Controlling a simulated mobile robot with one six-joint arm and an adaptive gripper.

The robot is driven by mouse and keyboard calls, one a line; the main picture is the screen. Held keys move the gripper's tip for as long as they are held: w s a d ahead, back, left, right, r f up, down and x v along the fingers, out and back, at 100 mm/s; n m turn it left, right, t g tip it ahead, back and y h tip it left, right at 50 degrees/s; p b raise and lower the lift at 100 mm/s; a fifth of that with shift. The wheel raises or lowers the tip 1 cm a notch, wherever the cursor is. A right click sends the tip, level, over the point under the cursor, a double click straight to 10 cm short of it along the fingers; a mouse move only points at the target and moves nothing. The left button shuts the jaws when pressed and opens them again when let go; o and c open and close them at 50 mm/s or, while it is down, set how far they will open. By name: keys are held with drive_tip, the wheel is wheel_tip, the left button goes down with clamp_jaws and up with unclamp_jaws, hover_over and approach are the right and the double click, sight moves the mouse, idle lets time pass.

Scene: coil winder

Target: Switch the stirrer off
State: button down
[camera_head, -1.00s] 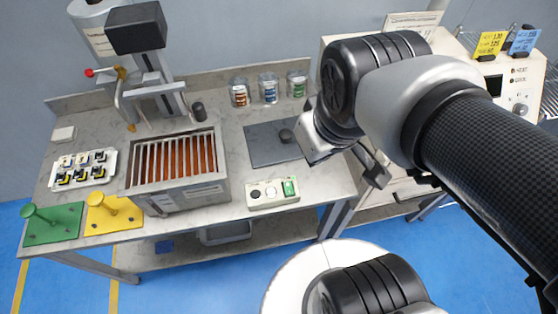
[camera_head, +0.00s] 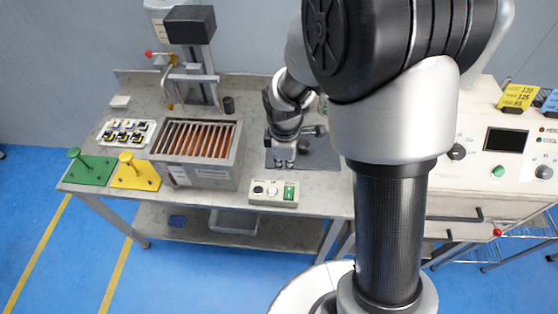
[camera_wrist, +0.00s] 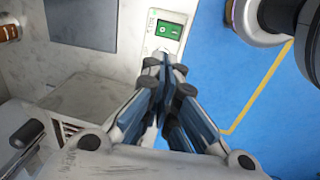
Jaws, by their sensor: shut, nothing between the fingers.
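A small pale control box (camera_head: 263,199) sits at the front edge of the bench, right of the slatted tank. It has a dark knob at its left and a green rocker switch (camera_head: 289,193) at its right end. In the wrist view the green switch (camera_wrist: 168,31) shows just beyond my fingertips, on the end of the box. My gripper (camera_head: 284,158) is over the grey plate behind the box in the head view. In the wrist view my gripper (camera_wrist: 165,62) is shut and empty, with its fingers toward the box; I cannot tell the height gap.
The slatted tank (camera_head: 191,180) with copper-coloured contents stands left of the box. Green (camera_head: 91,171) and yellow (camera_head: 135,172) plates with pegs lie further left, near a white tray (camera_head: 105,139). A cream machine (camera_head: 520,180) with a display stands at the right.

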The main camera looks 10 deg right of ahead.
drive_tip(key=shift+f, duration=0.2)
drive_tip(key=b, duration=0.5)
hover_over(284, 189)
drive_tip(key=f, duration=1.2)
drive_tip(key=shift+s+a+f, duration=0.15)
drive_tip(key=shift+s+f, duration=0.2)
drive_tip(key=shift+f, duration=0.05)
drive_tip(key=shift+w+f+b, duration=0.1)
drive_tip(key=shift+f+b, duration=0.2)
drive_tip(key=shift+f, duration=0.2)
drive_tip(key=shift+f, duration=0.1)
drive_tip(key=shift+w+f, duration=0.1)
drive_tip(key=shift+f, duration=0.1)
drive_tip(key=shift+s+a+r, duration=0.15)
drive_tip(key=shift+s+a, duration=0.05)
drive_tip(key=shift+s, duration=0.55)
